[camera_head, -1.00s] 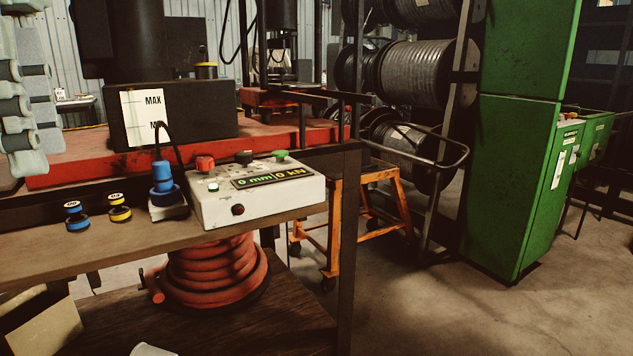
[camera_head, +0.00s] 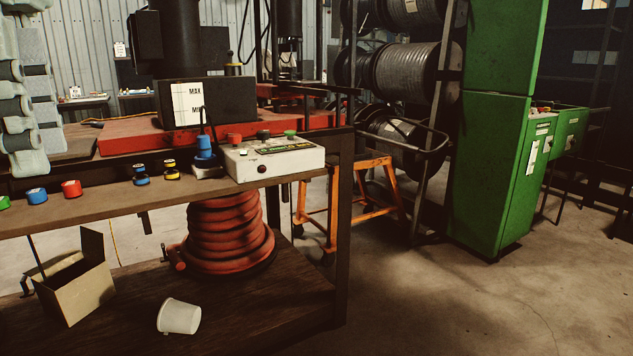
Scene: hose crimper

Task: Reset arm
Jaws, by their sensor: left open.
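My left gripper (camera_head: 38,145) hangs at the left edge of the head view. It shows as pale grey, jointed fingers with dark round joints, cut off by the picture edge. It is open, and I see nothing held in it. In the picture its lower end shows over the left end of the bench, above the green, blue and red caps; how far apart they really are I cannot tell. My right gripper and right arm are not in view.
The wooden bench (camera_head: 105,208) carries a white control box (camera_head: 285,160), a blue connector (camera_head: 205,150) and a red machine base (camera_head: 130,138). Below are a coiled red hose (camera_head: 228,235), a carton (camera_head: 80,292) and a white cup (camera_head: 180,316). Floor at right is clear.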

